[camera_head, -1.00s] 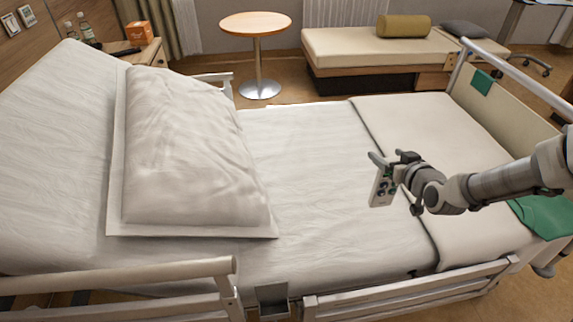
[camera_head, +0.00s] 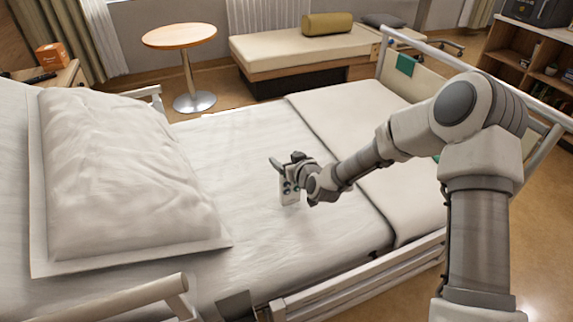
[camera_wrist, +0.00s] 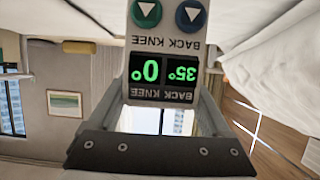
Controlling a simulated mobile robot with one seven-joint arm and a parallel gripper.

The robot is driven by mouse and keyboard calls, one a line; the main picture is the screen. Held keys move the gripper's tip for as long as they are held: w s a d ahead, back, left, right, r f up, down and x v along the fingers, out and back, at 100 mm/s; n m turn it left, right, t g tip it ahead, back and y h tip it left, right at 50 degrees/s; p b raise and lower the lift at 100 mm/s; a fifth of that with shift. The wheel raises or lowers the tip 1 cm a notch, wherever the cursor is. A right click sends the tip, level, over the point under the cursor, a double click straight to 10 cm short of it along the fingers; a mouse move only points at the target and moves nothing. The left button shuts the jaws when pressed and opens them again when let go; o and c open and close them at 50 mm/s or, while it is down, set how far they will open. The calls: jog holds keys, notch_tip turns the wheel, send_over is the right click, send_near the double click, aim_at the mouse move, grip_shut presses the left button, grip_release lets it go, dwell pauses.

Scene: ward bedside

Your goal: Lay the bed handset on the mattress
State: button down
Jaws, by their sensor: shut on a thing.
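The bed handset (camera_head: 290,191) is a pale grey control with round coloured buttons. My gripper (camera_head: 283,172) is shut on it and holds it upright over the middle of the bed. In the wrist view the handset (camera_wrist: 163,60) is close up between the fingers, with a green display reading 0° and 35° and a green and a blue button. The mattress (camera_head: 240,145) is covered with a white sheet and is bare around the handset. I cannot tell whether the handset's lower end touches the sheet.
A large white pillow (camera_head: 120,180) lies on the left part of the bed. A folded blanket (camera_head: 400,195) covers the right part. A side rail (camera_head: 340,290) runs along the near edge. A round table (camera_head: 180,37) and a bench (camera_head: 290,52) stand beyond the bed.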

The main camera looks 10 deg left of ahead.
jog(key=shift+f, duration=0.65)
jog(key=shift+f, duration=0.15)
grip_release()
jog(key=p+v, duration=0.2)
jog(key=v, duration=1)
